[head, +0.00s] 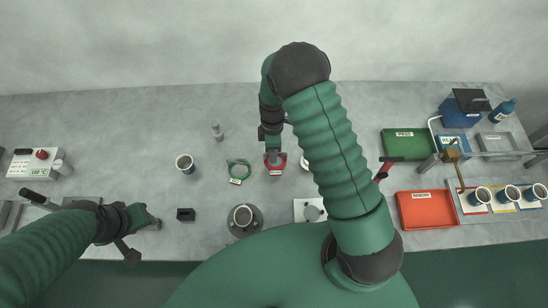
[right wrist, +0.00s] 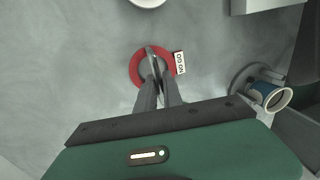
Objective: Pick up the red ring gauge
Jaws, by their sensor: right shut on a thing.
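The red ring gauge (head: 281,160) is near the middle of the table, with a white tag beside it. In the right wrist view the red ring gauge (right wrist: 136,72) lies flat under the fingers, and its tag (right wrist: 179,63) reads "NO GO". My right gripper (right wrist: 156,60) is shut on the ring gauge, its narrow fingers close together over the ring; they hide part of it. In the head view my right gripper (head: 272,157) reaches down at the ring. I cannot tell whether the ring is off the table. My left gripper (head: 150,222) is far left, away from the ring; its fingers are unclear.
A green ring (head: 238,178) with a tag lies just left of the red one. A cup (head: 185,163) stands farther left, and another cup (head: 243,215) sits in a dark round holder in front. Green (head: 393,139) and red (head: 425,210) trays are at right.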

